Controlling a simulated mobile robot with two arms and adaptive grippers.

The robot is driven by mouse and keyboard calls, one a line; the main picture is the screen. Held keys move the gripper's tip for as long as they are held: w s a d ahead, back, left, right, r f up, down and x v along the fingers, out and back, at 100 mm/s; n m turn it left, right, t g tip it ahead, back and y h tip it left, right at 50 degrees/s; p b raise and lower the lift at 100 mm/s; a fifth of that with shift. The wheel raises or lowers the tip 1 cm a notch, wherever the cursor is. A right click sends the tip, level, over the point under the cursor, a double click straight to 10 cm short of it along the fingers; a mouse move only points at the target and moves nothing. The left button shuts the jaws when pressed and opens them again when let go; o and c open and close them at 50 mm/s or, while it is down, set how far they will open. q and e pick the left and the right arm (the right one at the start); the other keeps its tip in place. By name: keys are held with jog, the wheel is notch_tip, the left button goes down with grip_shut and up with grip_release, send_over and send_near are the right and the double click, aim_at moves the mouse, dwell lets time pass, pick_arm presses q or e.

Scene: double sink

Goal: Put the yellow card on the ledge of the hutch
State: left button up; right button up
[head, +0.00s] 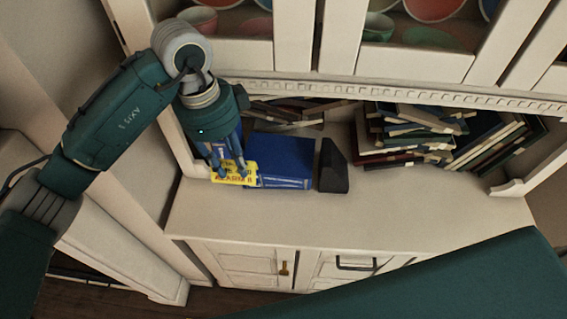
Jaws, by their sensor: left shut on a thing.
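The yellow card (235,179) with dark lettering is at the left end of the ledge (400,205) of the white hutch in the head view. My left gripper (227,172) is shut on it, with its fingers pointing down over the upper part of the card. The card is in front of the left part of a blue book or box. I cannot tell whether its lower edge touches the ledge. My right gripper is not in view.
The blue book (285,160) and a black wedge-shaped object (333,167) stand just right of the card. Piled books (405,135) fill the back of the ledge. The front right of the ledge is clear. Bowls (435,8) sit behind the upper doors.

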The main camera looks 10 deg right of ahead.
pick_arm(q)
jog(key=shift+f, duration=0.3)
jog(key=shift+f+p, duration=2.5)
jog(key=shift+f, duration=7.2)
jog(key=o, duration=0.7)
jog(key=shift+o, duration=0.2)
jog(key=shift+r, duration=0.1)
notch_tip(320, 180, up, 12)
jog(key=a+b, duration=0.1)
jog(key=b, duration=0.1)
jog(key=shift+w+a+b, duration=0.2)
jog(key=shift+b, duration=0.15)
jog(key=shift+f, duration=0.2)
